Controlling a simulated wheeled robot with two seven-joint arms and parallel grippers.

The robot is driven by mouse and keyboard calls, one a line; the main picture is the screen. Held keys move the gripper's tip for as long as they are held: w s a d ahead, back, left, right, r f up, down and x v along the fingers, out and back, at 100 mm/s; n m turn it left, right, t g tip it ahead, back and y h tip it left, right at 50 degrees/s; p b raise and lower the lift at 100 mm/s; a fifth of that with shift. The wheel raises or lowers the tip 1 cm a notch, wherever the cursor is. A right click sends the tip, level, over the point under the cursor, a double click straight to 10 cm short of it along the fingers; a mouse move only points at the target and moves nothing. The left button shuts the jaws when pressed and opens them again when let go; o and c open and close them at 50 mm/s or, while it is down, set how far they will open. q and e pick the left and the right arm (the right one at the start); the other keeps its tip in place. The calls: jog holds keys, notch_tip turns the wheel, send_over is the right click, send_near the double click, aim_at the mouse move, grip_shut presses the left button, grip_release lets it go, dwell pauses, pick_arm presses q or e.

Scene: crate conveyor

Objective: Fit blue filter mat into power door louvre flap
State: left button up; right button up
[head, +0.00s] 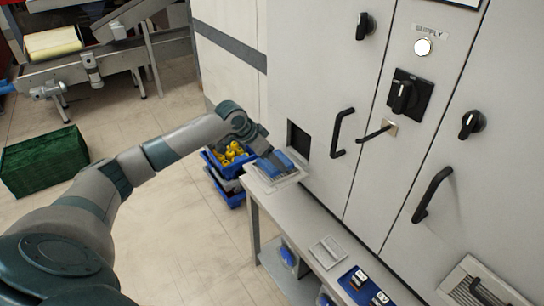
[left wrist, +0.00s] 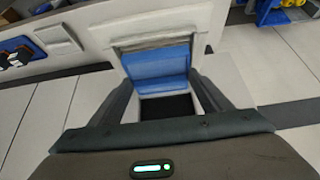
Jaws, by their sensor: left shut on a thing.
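In the left wrist view the mat (left wrist: 160,75) lies between my two fingers, next to the pale flap frame (left wrist: 155,41). My left gripper (head: 268,155) is shut on the mat, with a finger crossing in front of it in the head view. I cannot tell whether the mat is seated in the flap. A dark square opening (head: 298,140) in the cabinet door is just behind; it also shows in the left wrist view (left wrist: 167,107). My right gripper is not in view.
The bench (head: 318,215) runs along the cabinet and carries a small pale plate (head: 327,252) and a blue panel with switches (head: 364,288). Black door handles (head: 338,133) stick out. Blue crates (head: 228,182) with yellow items stand beside the bench; a green crate (head: 43,162) is at left.

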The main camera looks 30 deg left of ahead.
pick_arm(q)
jog(key=shift+f, duration=0.6)
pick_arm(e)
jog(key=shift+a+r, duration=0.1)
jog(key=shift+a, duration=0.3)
pick_arm(q)
jog(key=o, duration=1)
jog(key=shift+o, duration=0.2)
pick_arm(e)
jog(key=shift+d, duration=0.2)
pick_arm(q)
jog(key=shift+r, duration=0.55)
jog(key=b+v, duration=0.2)
jog(key=v, duration=1)
jog(key=shift+b, duration=0.3)
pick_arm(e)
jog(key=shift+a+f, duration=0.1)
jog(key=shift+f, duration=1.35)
